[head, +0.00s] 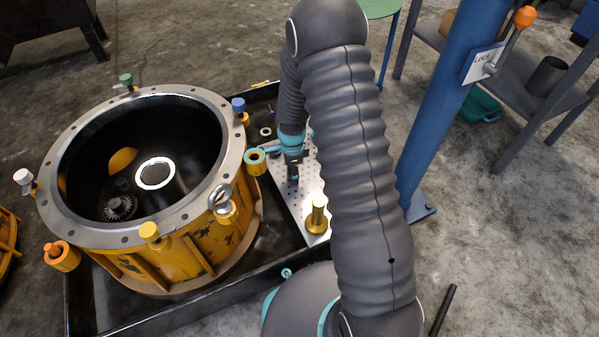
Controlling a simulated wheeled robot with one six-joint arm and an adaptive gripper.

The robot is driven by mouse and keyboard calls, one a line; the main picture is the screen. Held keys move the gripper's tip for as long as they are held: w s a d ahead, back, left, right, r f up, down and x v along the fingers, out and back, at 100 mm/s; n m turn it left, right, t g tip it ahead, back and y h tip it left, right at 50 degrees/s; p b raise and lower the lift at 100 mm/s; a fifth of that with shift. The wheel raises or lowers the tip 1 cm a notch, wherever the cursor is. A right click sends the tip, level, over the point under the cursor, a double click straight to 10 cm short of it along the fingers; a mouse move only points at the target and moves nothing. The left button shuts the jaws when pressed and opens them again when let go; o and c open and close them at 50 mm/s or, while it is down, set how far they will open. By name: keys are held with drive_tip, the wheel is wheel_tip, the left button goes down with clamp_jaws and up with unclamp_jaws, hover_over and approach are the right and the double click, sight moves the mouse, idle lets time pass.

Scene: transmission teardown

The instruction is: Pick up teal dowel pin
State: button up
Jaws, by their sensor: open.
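My gripper (292,174) points down over the perforated light plate, to the right of the yellow housing. It is small and dark here, and I see nothing clearly held in it. A yellow boss with a teal ring around a dark hole (255,161) sits on the housing's right side, just left of my gripper. A small teal piece (286,272) shows at the tray's front edge, partly beside my own arm base; I cannot tell if it is the teal dowel pin. No other clear teal pin shows, and my arm hides part of the plate.
The yellow housing (199,252) carries a green pin (126,79), a blue pin (238,104), a white pin (23,176) and a yellow pin (149,231) around its rim. A gold post (317,214) stands on the perforated plate (299,204). A blue column (436,125) rises at right.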

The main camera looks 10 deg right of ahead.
clamp_jaws()
idle(0.3)
